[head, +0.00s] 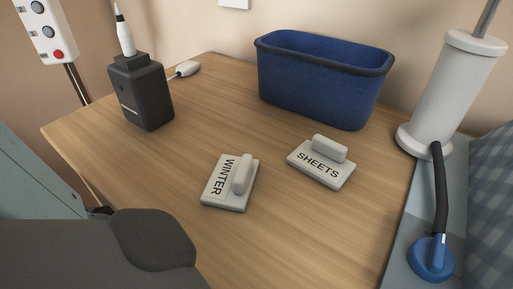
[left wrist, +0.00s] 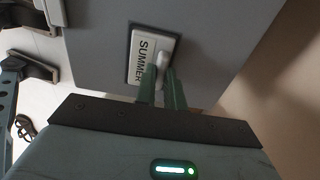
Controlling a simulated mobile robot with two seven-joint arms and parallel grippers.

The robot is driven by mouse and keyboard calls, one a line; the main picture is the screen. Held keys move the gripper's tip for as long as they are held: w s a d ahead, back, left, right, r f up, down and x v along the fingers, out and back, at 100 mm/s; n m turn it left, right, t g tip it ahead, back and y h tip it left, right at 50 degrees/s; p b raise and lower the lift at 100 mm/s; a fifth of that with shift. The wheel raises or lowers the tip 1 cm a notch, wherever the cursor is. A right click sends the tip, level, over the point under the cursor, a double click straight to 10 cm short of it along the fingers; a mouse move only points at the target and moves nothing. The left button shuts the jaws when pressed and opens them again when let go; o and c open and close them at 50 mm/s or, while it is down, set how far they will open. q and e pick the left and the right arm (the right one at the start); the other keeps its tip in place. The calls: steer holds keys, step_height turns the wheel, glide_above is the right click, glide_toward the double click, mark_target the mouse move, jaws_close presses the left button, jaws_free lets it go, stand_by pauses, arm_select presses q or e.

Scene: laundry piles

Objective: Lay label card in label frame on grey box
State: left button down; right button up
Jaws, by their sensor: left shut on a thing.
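The SUMMER label card (left wrist: 138,62) shows in the left wrist view, white with black letters and a raised pale grip. My left gripper (left wrist: 164,72) is shut on that grip with its two green fingers. The card lies within the dark outline of the label frame (left wrist: 129,34) on the grey box (left wrist: 215,40). I cannot tell whether it rests flat in the frame or is held just above it. The lower part of the card is partly hidden by the fingers. My right gripper is in neither view.
In the head view, a WINTER card (head: 219,187) and a SHEETS card (head: 319,171) lie on the wooden table (head: 200,100). A blue bin (head: 315,90), a black box (head: 143,98) and a white cylinder stand (head: 445,95) are around them. A dark cable (left wrist: 25,127) lies left in the wrist view.

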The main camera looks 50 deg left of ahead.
arm_select(q)
steer(key=shift+r, duration=0.15)
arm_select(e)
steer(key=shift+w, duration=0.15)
arm_select(q)
steer(key=shift+f, duration=0.2)
steer(key=c, duration=1.5)
jaws_free()
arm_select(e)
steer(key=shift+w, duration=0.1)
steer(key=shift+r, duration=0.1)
